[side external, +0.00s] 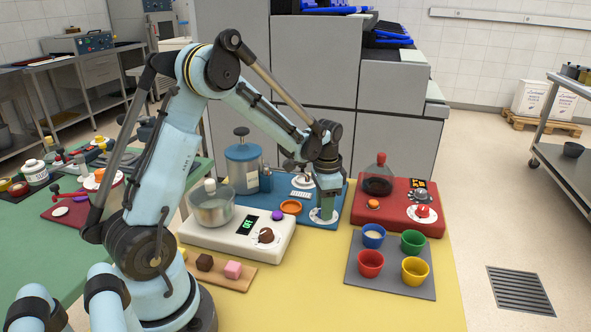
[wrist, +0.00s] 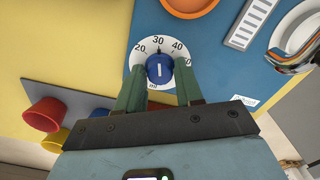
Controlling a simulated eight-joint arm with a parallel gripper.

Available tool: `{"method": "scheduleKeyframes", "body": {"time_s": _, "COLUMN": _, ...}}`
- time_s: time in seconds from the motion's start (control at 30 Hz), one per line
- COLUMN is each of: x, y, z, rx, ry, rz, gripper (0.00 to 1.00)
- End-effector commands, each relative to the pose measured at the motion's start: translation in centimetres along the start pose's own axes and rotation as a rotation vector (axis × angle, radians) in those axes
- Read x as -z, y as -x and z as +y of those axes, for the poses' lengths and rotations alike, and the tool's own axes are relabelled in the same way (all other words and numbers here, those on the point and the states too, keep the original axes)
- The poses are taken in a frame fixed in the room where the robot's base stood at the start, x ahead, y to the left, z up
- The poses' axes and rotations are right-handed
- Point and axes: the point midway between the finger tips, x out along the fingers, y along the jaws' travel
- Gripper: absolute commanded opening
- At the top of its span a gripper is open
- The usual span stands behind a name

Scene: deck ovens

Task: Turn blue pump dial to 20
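In the side external view, my gripper (side external: 323,213) points down over the dial plate on the blue pump base (side external: 340,192), and the knob is hidden behind the fingers.
A grey tray (side external: 362,278) with red, blue, green and yellow cups lies in front. A wooden board (side external: 222,275) holds small cubes.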

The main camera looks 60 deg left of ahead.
Motion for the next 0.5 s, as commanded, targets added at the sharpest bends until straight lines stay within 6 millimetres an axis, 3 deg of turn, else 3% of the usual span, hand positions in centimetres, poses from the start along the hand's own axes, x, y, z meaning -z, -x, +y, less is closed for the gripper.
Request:
{"method": "scheduleKeyframes", "body": {"time_s": 0.03, "x": 0.00, "y": 0.01, "z": -0.01, "rx": 0.000, "ry": 0.000, "rz": 0.000, "gripper": 0.27}}
{"method": "scheduleKeyframes", "body": {"time_s": 0.2, "x": 0.00, "y": 0.02, "z": -0.01, "rx": 0.000, "ry": 0.000, "rz": 0.000, "gripper": 0.06}}
{"method": "scheduleKeyframes", "body": {"time_s": 0.5, "x": 0.00, "y": 0.04, "z": -0.01, "rx": 0.000, "ry": 0.052, "rz": 0.000, "gripper": 0.06}}
